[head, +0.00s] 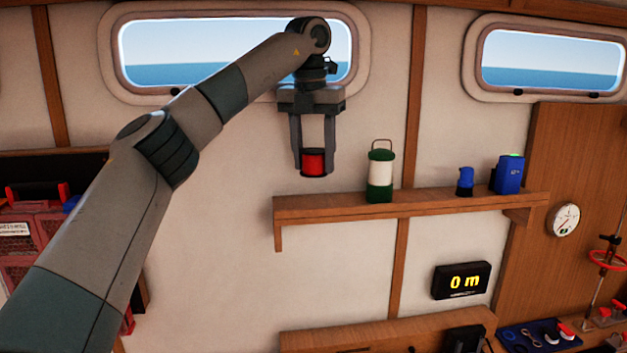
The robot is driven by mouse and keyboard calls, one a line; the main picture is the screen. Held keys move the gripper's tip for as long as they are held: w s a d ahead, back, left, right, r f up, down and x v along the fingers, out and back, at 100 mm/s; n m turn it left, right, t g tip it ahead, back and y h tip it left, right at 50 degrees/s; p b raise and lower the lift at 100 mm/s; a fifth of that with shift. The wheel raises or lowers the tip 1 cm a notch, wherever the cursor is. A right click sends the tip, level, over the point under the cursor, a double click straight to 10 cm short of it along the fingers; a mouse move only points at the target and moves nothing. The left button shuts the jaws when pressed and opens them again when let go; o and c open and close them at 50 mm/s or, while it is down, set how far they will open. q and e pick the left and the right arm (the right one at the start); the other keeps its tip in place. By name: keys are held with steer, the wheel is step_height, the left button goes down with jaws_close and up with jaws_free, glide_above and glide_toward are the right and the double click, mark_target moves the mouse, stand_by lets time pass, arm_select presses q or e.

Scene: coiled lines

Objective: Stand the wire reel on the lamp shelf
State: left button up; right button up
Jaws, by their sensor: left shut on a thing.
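My left gripper (313,158) points down and is shut on a small red reel with dark ends, which I take to be the wire reel (313,163). The reel is upright between the fingers, in the air above the left end of the lamp shelf (445,206) as seen here. The wooden shelf is fixed to the wall and carries a green and white lantern (380,171), a small dark blue item (465,181) and a blue box (509,174). My right gripper is not in view.
The shelf is bare left of the lantern and between the lantern and the small blue item. A "0 m" display (461,281) hangs below. A lower wooden ledge (390,332) runs along the bottom. Red bins (22,235) stand at the far left.

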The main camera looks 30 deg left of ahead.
mark_target(314, 171)
arm_select(q)
steer(key=shift+f+p, duration=0.55)
steer(key=shift+f, duration=1.05)
step_height(314, 171, down, 2)
steer(key=shift+s+p, duration=0.1)
steer(key=shift+p, duration=0.85)
steer(key=shift+f+p, duration=0.25)
steer(key=shift+p, duration=0.1)
steer(key=shift+w+a+f+p, duration=0.2)
steer(key=shift+f+p, duration=0.1)
steer(key=shift+f, duration=0.15)
steer(key=shift+d+f, duration=0.1)
